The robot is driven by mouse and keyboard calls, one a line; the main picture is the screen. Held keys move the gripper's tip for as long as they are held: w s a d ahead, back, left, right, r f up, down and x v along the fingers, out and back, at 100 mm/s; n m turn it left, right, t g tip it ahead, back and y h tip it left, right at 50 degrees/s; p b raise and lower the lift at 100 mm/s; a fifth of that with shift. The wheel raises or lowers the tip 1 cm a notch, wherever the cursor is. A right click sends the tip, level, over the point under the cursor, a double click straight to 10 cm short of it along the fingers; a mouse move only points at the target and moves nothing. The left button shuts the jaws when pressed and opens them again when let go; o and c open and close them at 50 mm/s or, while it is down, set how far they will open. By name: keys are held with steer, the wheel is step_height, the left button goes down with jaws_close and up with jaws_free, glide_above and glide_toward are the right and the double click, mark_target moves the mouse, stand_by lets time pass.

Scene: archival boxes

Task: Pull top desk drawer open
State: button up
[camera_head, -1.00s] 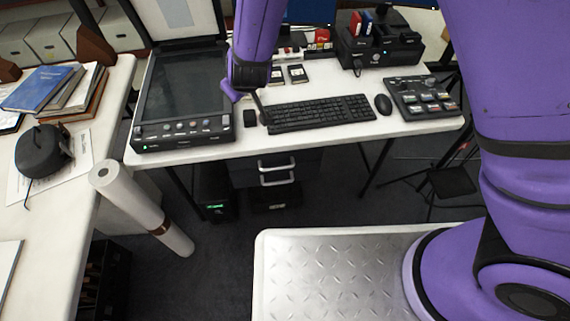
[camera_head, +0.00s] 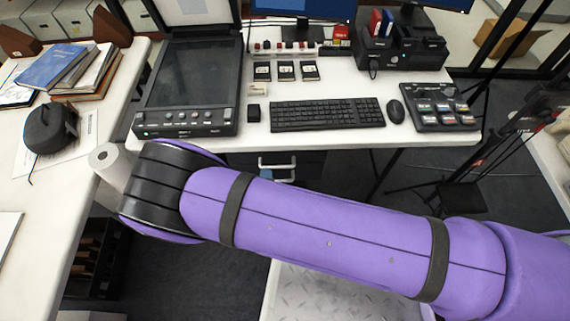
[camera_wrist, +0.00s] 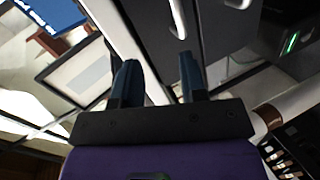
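The desk drawer unit (camera_head: 310,163) is dark and sits under the white desk. Its top drawer has a silver handle (camera_head: 277,163), partly visible above my arm in the head view. In the wrist view, the top handle (camera_wrist: 178,18) lies beyond my fingertips, nearer the right finger, and a lower handle (camera_wrist: 238,3) is at the top edge. The drawer looks shut. My gripper (camera_wrist: 158,72) is open, with two dark fingers apart and nothing between them. It appears apart from the handle.
The white desk (camera_head: 350,142) holds a scanner (camera_head: 190,85), keyboard (camera_head: 327,114), mouse (camera_head: 396,110) and button panel (camera_head: 440,108). A black box with a green light (camera_wrist: 285,40) is beside the drawers.

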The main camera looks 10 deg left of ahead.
mark_target(275, 166)
steer(key=s+d+f+n+t+y, duration=0.1)
steer(key=s+d+f+n, duration=0.1)
steer(key=d+f, duration=0.2)
steer(key=x, duration=1.1)
steer(key=shift+w+a+r, duration=0.1)
steer(key=shift+r, duration=0.3)
jaws_close()
